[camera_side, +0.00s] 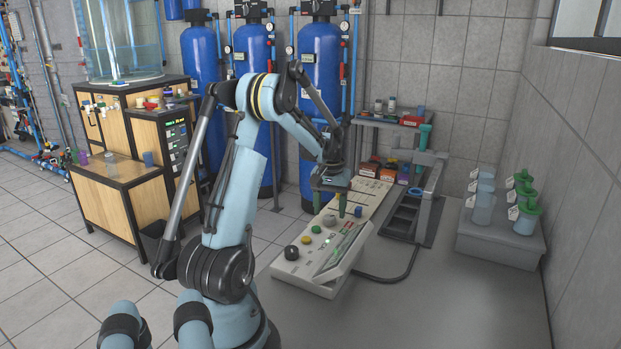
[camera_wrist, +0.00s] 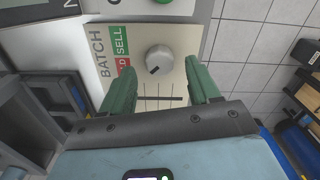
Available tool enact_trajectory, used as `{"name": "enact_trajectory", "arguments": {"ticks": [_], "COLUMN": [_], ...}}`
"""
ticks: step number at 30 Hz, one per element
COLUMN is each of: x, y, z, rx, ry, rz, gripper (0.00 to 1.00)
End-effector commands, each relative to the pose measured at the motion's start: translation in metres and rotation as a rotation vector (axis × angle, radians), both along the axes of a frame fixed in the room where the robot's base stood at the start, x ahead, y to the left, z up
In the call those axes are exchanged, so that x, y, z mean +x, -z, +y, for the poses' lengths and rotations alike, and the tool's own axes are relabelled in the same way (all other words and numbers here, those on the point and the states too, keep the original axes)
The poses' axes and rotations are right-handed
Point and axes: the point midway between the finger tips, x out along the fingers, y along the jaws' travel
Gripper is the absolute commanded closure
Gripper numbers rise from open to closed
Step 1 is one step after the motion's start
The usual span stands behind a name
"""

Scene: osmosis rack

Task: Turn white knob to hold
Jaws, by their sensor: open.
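The white knob (camera_wrist: 159,58) is on the control panel in the wrist view. Its dark pointer mark is at its lower left. Beside it are a "BATCH" label (camera_wrist: 97,50), a green "SELL" label (camera_wrist: 121,40) and a red label (camera_wrist: 123,66) partly hidden by my left finger; only its end letter shows. My gripper (camera_wrist: 160,80) is open and empty. Its green fingers are spread to either side, and the knob appears between and just beyond their tips. In the side view my gripper (camera_side: 349,209) points down over the panel (camera_side: 345,258); I cannot make out the white knob there.
The panel also carries a black knob (camera_side: 291,252), a yellow button (camera_side: 306,240) and a green button (camera_side: 316,229). A grey stand (camera_side: 425,215) is to the right of the panel. A block with green-topped cups (camera_side: 500,245) is further right. Blue tanks (camera_side: 320,60) stand behind.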

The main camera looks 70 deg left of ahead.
Motion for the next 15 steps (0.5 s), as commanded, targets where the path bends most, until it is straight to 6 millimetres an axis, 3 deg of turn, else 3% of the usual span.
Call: {"name": "enact_trajectory", "arguments": {"ticks": [9,15], "x": [0.000,0.000], "y": [-0.062,-0.089], "z": [0.000,0.000], "rx": [0.000,0.000], "ry": [0.000,0.000], "rz": [0.000,0.000], "gripper": [0.39,0.39]}}
